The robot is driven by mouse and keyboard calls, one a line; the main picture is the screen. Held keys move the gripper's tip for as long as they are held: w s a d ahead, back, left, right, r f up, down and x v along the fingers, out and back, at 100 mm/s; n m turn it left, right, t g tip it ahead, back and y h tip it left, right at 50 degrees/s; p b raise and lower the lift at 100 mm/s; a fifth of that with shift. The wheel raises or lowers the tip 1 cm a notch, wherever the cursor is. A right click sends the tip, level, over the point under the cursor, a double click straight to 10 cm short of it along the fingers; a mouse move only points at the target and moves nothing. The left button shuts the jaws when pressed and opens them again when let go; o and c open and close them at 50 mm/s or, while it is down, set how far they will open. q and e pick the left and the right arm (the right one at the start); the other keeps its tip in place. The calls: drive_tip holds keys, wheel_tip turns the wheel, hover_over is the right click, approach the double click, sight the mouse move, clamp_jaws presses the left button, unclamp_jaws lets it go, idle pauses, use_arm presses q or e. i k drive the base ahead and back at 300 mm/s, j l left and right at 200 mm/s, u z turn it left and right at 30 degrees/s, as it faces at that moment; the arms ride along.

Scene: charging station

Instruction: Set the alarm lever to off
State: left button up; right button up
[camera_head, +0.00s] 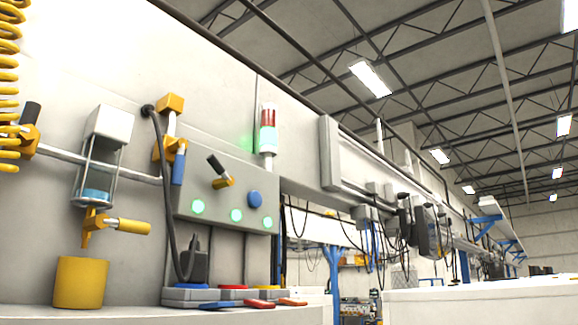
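A lever with a black handle (216,164) and a yellow base (224,183) sits on the front of a grey control panel (238,191). Its handle tilts up and to the left. I cannot read any on or off marking near it. Below it are three green lit lamps (236,215), and a blue button (255,198) is to its right. A signal tower (268,131) with red, white and greenish bands stands on top of the panel. Neither of my grippers is in view.
Left of the panel are a pipe (145,176) with yellow valves, a hanging white-topped container (108,126) and a yellow cup (81,283) on the counter. A black cable (166,205) hangs beside the panel. Coloured flat pieces (258,303) lie below. The space before the lever looks clear.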

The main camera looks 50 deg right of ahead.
sight(216, 165)
drive_tip(key=z, duration=1.25)
